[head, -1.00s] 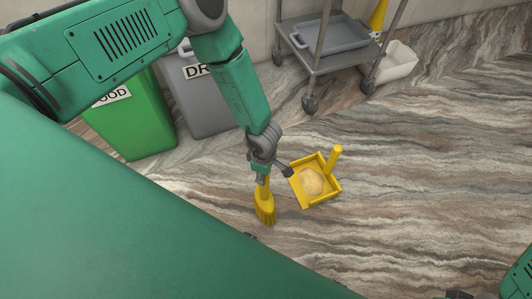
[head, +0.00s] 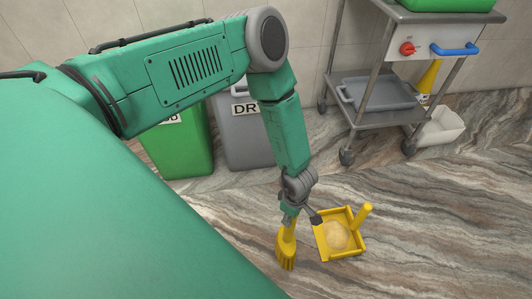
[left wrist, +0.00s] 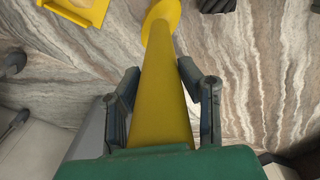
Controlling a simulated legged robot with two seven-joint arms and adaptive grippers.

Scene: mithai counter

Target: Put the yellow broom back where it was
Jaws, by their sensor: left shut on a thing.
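The yellow broom (head: 287,250) is upright with its bristles down, at or just above the marbled floor; I cannot tell whether they touch. My left gripper (head: 289,212) is shut on its handle. In the left wrist view the yellow handle (left wrist: 162,100) runs between the two fingers of my left gripper (left wrist: 160,88). A yellow dustpan (head: 327,251) with an upright handle and a pale heap in it stands on the floor just right of the broom. My right gripper is not in view.
A green bin (head: 183,150) and a grey bin (head: 243,140) stand by the wall. A steel trolley (head: 398,110) on castors stands at the back right, with a white tub (head: 440,128) and a yellow cone (head: 428,78) beside it. Floor at the right is clear.

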